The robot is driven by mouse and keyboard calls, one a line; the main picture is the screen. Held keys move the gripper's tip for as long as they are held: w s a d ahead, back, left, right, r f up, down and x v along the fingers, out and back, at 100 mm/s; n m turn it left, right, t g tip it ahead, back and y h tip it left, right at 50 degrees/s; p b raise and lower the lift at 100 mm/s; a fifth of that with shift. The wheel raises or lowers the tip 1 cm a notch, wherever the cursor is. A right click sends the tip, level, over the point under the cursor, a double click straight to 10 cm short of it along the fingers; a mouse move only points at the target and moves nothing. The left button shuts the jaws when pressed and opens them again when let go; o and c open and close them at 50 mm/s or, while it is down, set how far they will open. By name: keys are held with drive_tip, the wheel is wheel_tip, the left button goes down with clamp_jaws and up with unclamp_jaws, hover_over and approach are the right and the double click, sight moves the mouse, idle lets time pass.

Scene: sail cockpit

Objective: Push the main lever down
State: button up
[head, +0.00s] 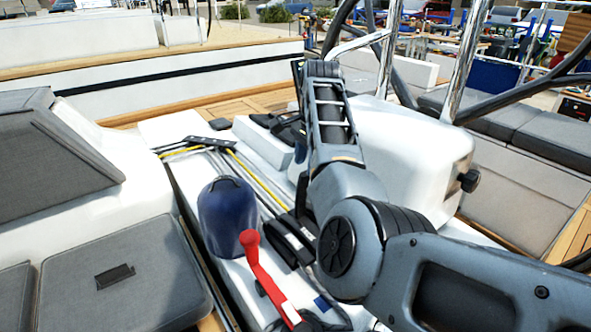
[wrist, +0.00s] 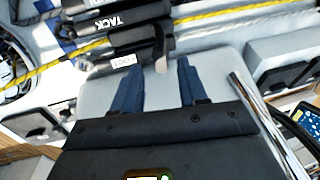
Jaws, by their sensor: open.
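My gripper (wrist: 157,68) shows in the wrist view with its two blue fingers apart and nothing held between them. Just beyond the fingertips is a bank of black rope-clutch levers (wrist: 120,35). One is marked TACK (wrist: 118,21); a small white label (wrist: 124,60) sits on the nearest one, too blurred to read for sure. I cannot tell which lever is the main one. In the head view my arm hides most of the gripper.
In the head view a red-knobbed lever (head: 262,270) and a dark blue winch cover (head: 227,216) stand left of my arm. Black clutches (head: 291,241) lie beside them. Yellow and grey ropes run along the deck. A chrome rail (wrist: 255,115) is right of my gripper.

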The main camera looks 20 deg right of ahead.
sight(303, 195)
drive_tip(key=shift+w+f, duration=0.2)
drive_tip(key=shift+w, duration=0.05)
drive_tip(key=shift+f, duration=0.3)
drive_tip(key=f, duration=0.4)
drive_tip(key=w+f, duration=0.1)
drive_tip(key=f, duration=0.1)
drive_tip(key=shift+w+a+f, duration=0.1)
drive_tip(key=shift+a+f, duration=0.1)
drive_tip(key=shift+f, duration=0.15)
clamp_jaws()
